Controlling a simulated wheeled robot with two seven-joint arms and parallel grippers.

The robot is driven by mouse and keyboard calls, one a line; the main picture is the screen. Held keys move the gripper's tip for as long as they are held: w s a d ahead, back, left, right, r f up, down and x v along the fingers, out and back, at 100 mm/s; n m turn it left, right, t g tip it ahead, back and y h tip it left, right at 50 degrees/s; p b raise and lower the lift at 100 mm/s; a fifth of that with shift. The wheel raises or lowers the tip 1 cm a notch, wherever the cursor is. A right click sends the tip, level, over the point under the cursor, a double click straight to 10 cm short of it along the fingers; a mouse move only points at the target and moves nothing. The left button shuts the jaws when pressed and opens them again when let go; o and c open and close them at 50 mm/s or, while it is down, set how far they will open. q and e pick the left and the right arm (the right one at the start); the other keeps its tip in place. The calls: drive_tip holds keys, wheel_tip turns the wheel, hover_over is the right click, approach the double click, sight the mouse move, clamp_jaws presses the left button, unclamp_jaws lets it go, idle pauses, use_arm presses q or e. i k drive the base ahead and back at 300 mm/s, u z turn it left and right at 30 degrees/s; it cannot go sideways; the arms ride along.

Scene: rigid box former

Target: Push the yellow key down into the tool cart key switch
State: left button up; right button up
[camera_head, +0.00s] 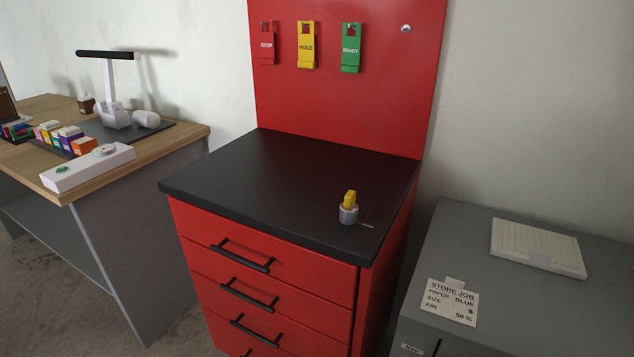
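The yellow key (350,198) stands upright in the tool cart key switch (348,214), a short grey cylinder on the cart's black top. Its yellow head sticks up above the switch's rim. How deep it sits inside cannot be told from here. The switch is near the front right corner of the red tool cart (265,250). A small light mark lies on the top just right of the switch. Neither of my grippers shows in the head view, and nothing touches the key.
The black cart top (270,180) is otherwise clear. A red back panel (350,105) rises behind it with red, yellow and green tags. A wooden bench (180,140) with boxes stands left. A grey cabinet (480,240) with a paper note and white panel stands right.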

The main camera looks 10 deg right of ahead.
sight(347, 217)
drive_tip(key=u, duration=0.55)
drive_tip(key=k, duration=1.2)
drive_tip(key=u, duration=0.8)
drive_tip(key=i, duration=2.1)
drive_tip(key=z, duration=1.55)
drive_tip(key=i, duration=0.45)
drive_tip(key=z, duration=0.45)
